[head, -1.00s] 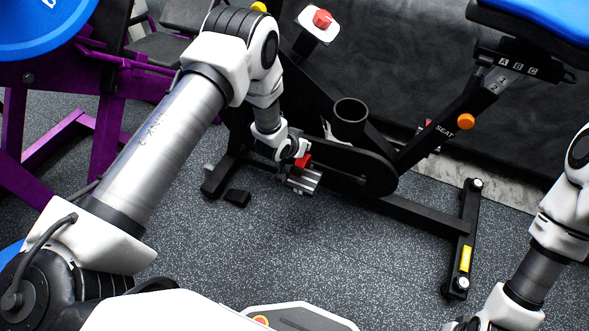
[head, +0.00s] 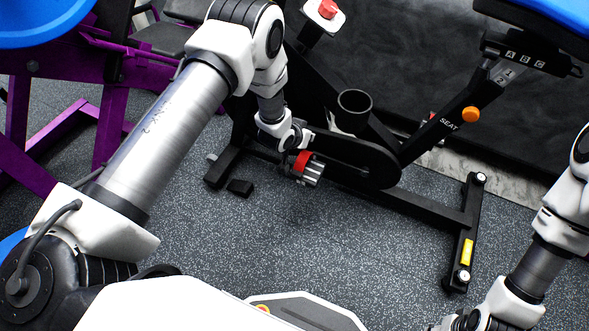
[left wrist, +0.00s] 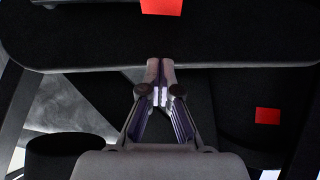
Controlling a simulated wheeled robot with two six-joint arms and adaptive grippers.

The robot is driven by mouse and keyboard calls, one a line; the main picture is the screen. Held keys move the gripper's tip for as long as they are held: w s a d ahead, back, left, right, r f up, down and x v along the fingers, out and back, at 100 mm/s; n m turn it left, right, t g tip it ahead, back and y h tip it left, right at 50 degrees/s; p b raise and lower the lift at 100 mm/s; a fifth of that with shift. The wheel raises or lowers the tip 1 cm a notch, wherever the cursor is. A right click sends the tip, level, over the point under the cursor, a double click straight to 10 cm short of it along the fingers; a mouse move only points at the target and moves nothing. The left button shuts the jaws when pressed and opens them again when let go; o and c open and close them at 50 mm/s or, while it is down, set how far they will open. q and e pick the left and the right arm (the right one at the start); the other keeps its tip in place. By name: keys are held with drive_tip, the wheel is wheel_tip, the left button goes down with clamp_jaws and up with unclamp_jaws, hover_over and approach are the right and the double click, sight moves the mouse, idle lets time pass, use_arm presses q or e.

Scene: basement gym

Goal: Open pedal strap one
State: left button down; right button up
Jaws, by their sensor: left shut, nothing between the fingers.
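The exercise bike (head: 438,125) stands ahead of me, dark frame with a round black drive cover (head: 375,165). My left gripper (head: 316,178) is beside the front of that cover in the head view, low over the floor. Its fingers (left wrist: 160,70) are shut together and empty in the left wrist view, their tips in front of a dark edge. A small black block (head: 240,187), possibly a pedal, shows left of the gripper.
A purple-framed machine (head: 112,130) with a blue disc stands at the left. The bike's rear foot (head: 464,235) reaches out at the right. A black cup (head: 354,108) sits on the bike, and a blue seat overhangs top right. The speckled floor (head: 330,245) in front is clear.

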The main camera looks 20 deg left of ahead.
use_arm(q)
drive_tip(key=shift+r, duration=0.1)
use_arm(e)
drive_tip(key=shift+r, duration=0.1)
use_arm(q)
drive_tip(key=shift+r+p, duration=0.7)
drive_tip(key=shift+r, duration=0.05)
use_arm(e)
drive_tip(key=shift+r, duration=0.6)
